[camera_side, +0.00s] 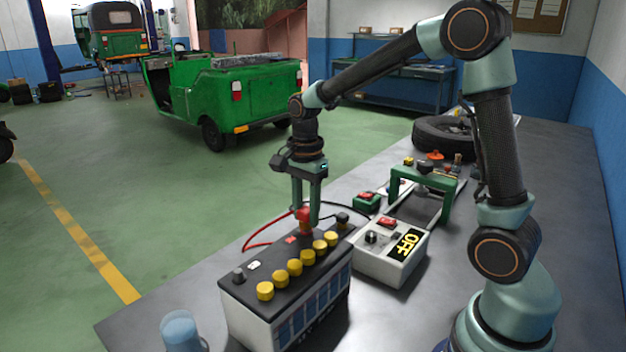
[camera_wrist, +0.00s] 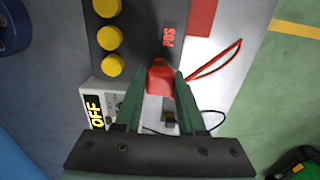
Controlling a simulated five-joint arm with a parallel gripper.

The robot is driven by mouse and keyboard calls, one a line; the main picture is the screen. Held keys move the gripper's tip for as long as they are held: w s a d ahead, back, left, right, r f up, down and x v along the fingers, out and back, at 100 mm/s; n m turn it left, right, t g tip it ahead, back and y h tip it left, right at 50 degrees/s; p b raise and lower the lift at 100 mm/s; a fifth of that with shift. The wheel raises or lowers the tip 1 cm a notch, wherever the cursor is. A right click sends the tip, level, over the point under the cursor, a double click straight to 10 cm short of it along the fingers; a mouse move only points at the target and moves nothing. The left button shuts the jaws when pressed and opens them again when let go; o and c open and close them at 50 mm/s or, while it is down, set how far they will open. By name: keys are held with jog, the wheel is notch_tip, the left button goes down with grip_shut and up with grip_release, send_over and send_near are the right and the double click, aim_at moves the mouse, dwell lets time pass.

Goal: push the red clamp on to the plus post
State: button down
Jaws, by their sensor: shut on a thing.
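My gripper (camera_side: 306,211) points down over the far end of the battery (camera_side: 262,318), with its fingers shut on the red clamp (camera_side: 304,217). In the wrist view the red clamp (camera_wrist: 160,77) sits between the two green fingertips, beside the red POS label (camera_wrist: 168,37) on the battery's dark top. A red cable (camera_wrist: 215,63) loops away from it. The clamp is over or at the plus post. The post is hidden by the clamp and fingers, so I cannot tell how far down the clamp sits.
Several yellow caps (camera_side: 294,267) line the battery top, and a grey post (camera_side: 239,274) stands at its near end. A box reading OFF (camera_side: 393,256) stands to the right, and a blue cup (camera_side: 181,331) is at front left.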

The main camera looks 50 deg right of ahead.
jog(key=shift+f, duration=0.35)
dwell(0.3)
jog(key=shift+r, duration=0.15)
dwell(0.4)
jog(key=shift+r, duration=0.35)
jog(key=shift+r, duration=0.85)
jog(key=shift+f, duration=1.4)
dwell(1.9)
jog(key=shift+c, duration=0.9)
grip_release()
